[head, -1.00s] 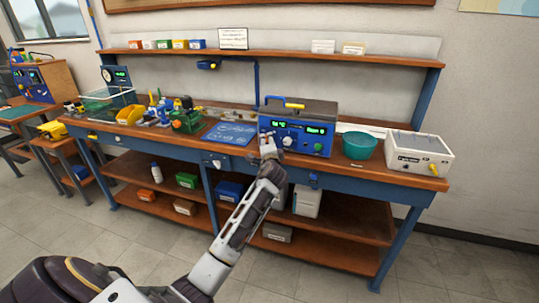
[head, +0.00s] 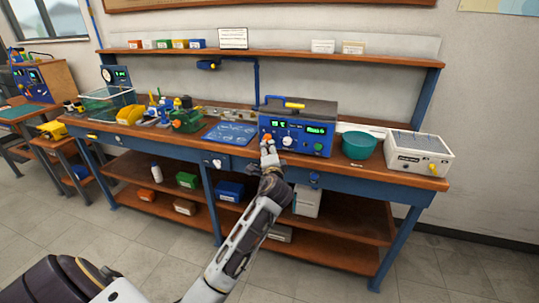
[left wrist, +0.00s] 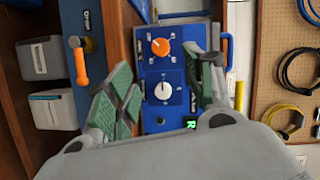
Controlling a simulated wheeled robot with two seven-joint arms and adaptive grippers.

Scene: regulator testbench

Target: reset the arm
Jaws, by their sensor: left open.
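My left gripper (head: 268,148) is at the front edge of the workbench, in front of the blue regulator unit (head: 312,146) with its green displays and knobs. In the left wrist view, my left gripper (left wrist: 163,100) is open, its green-padded fingers apart and empty. Between and beyond them is the blue panel, with an orange knob (left wrist: 160,46) and a white knob (left wrist: 162,90). A green-lit display (left wrist: 191,124) shows lower on the panel. Whether the fingers touch the panel cannot be told. My right gripper is in neither view.
A teal bowl (head: 359,145) and a white box (head: 418,153) stand right of the unit. An orange-handled lever (left wrist: 81,65) is on the bench front. Floor in front is clear.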

